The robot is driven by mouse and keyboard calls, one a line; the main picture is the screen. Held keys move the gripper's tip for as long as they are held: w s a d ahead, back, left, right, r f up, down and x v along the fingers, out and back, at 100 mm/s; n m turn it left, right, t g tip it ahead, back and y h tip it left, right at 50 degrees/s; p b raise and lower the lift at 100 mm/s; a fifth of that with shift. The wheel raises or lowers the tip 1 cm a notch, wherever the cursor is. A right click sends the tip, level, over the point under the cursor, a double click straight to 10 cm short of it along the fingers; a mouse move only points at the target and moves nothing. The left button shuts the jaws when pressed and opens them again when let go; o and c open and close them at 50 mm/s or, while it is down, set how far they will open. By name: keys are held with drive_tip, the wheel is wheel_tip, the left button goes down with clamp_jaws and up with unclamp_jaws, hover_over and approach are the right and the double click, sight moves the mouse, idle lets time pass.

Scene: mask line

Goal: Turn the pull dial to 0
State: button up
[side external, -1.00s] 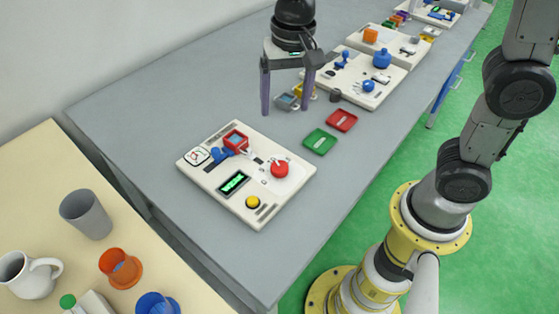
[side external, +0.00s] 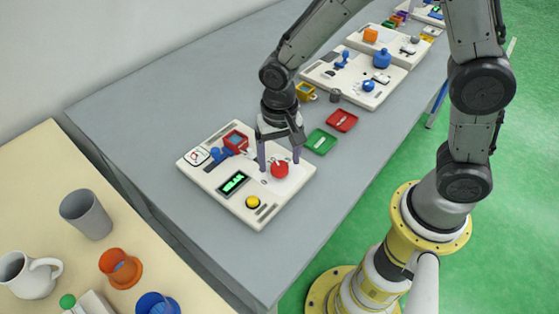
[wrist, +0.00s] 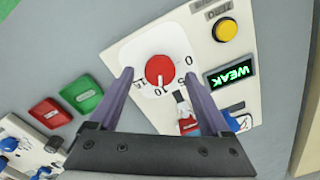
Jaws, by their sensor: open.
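The red pull dial (side external: 280,170) sits on a white panel board (side external: 226,195) on the grey table. In the wrist view the dial (wrist: 159,68) is round, with a white pointer line, on a white plate marked 0, 5, 10 and 15. The pointer is toward the 10, away from the 0. My gripper (side external: 279,164) is open above the dial, one finger on either side of it. In the wrist view my gripper (wrist: 157,75) shows the dial between its fingertips, with gaps on both sides. The display (wrist: 231,75) reads WEAK in green.
The board also carries a yellow button (side external: 253,202), a red-framed meter (side external: 236,141) and a blue part (side external: 220,154). Green (side external: 320,141) and red (side external: 342,120) trays lie just behind the board. A side table holds cups and a mug (side external: 30,275).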

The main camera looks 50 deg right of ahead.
drive_tip(key=shift+f, duration=0.75)
clamp_jaws()
